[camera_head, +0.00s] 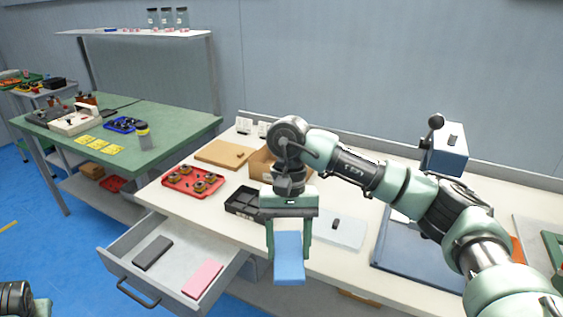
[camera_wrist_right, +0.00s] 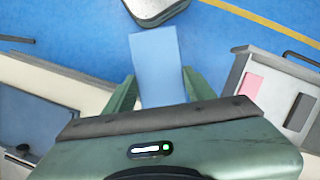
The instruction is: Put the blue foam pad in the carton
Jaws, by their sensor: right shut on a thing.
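The blue foam pad (camera_head: 289,262) hangs between the fingers of my right gripper (camera_head: 289,248), which is shut on it. The pad is held in the air in front of the table's front edge, to the right of the open drawer. In the right wrist view the pad (camera_wrist_right: 158,62) sticks out beyond the fingers of the gripper (camera_wrist_right: 160,88). The carton (camera_head: 258,164) is a brown box on the table behind my right gripper and is partly hidden by the arm. Its inside cannot be seen clearly. My left gripper is not in view.
An open drawer (camera_head: 188,248) holds a dark pad (camera_head: 153,253) and a pink pad (camera_head: 203,278). On the table are a red tray (camera_head: 193,181) with parts, a black tray (camera_head: 243,203), a tan board (camera_head: 222,154) and a blue mat (camera_head: 412,248). A green bench stands at left.

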